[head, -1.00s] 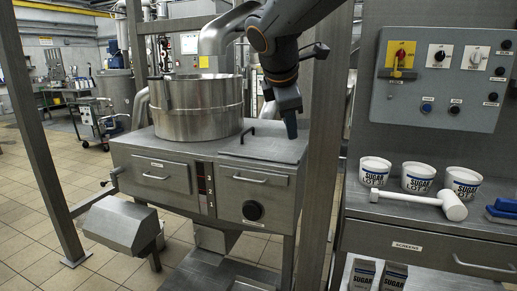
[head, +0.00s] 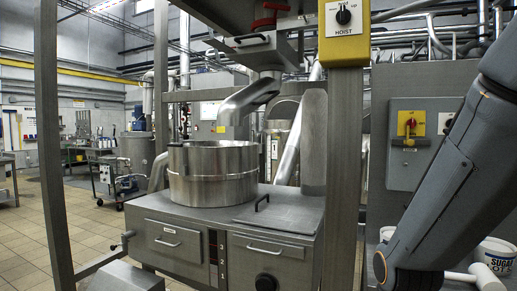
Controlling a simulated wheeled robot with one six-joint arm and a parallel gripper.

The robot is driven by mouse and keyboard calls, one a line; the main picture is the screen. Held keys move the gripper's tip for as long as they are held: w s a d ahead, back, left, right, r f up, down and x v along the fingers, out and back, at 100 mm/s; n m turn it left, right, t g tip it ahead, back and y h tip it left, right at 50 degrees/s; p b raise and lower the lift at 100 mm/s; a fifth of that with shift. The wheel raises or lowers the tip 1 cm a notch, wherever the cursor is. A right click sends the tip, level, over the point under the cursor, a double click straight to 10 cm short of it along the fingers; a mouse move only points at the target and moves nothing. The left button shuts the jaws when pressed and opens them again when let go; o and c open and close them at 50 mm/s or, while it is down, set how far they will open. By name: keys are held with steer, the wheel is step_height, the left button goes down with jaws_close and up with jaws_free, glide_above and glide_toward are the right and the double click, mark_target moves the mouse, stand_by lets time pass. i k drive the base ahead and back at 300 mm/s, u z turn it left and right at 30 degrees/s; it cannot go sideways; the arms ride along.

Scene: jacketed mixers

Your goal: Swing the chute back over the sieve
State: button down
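The chute (head: 248,100) is a bent metal spout hanging below a valve body, sloping down to the left. Its lower mouth appears above the sieve (head: 213,180), a round open steel drum on a steel cabinet. I cannot tell from this view whether the mouth is directly over the drum or behind it. My arm crosses the right side of the picture, with its elbow low at the right. My gripper is out of view, so its fingers and anything in them are hidden.
A yellow hoist switch box (head: 344,35) is on a steel post (head: 342,180) between the cabinet and my arm. A flat lid (head: 285,215) with a handle lies beside the sieve. A control panel (head: 408,135), white mallet (head: 487,281) and sugar tub (head: 496,255) are at right.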

mark_target(234, 110)
steer(key=k, duration=0.5)
steer(key=u, duration=0.85)
steer(key=i, duration=0.8)
steer(key=z, duration=0.85)
